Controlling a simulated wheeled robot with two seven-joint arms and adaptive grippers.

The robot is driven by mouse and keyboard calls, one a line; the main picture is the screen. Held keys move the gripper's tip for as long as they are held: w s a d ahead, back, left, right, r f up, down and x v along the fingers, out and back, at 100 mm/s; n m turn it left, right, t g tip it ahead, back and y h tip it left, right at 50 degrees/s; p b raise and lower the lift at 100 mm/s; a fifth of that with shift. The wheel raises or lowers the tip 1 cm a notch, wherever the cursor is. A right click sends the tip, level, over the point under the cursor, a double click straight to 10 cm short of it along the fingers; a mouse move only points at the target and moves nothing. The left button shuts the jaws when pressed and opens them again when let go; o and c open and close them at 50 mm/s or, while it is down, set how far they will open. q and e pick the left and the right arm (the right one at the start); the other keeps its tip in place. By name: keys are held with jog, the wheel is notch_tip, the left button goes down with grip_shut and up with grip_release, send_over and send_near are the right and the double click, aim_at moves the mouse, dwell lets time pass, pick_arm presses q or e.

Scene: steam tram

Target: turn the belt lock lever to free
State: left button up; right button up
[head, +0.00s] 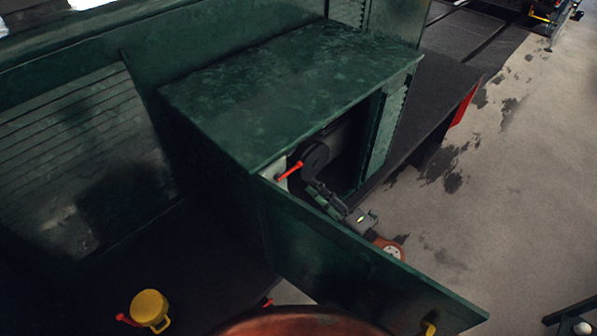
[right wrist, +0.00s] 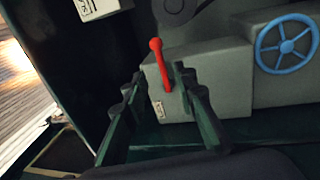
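The red lever (head: 291,171) shows in the opening of the green cabinet. In the right wrist view the lever (right wrist: 160,62) has a round knob and stands nearly upright, leaning slightly left, on a grey block (right wrist: 205,103). I take it for the belt lock lever. My right gripper (head: 312,183) reaches into the cabinet close to the lever. In the right wrist view its fingers (right wrist: 157,78) are apart, with the lever showing between them. I see no grip on it, and cannot tell how deep it sits between the fingers. My left gripper is not in view.
A dark round part (head: 314,153) is beside the lever. A blue handwheel (right wrist: 287,43) sits right of it. A yellow object (head: 150,308) stands lower left. Open floor (head: 520,190) lies right.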

aim_at(289, 172)
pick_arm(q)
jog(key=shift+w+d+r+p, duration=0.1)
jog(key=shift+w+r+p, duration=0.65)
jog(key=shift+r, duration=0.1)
pick_arm(e)
jog(key=x, duration=0.6)
jog(key=shift+w+a, duration=0.25)
jog(key=shift+w, duration=0.05)
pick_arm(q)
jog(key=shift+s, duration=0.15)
pick_arm(e)
jog(key=shift+c, duration=0.4)
grip_shut()
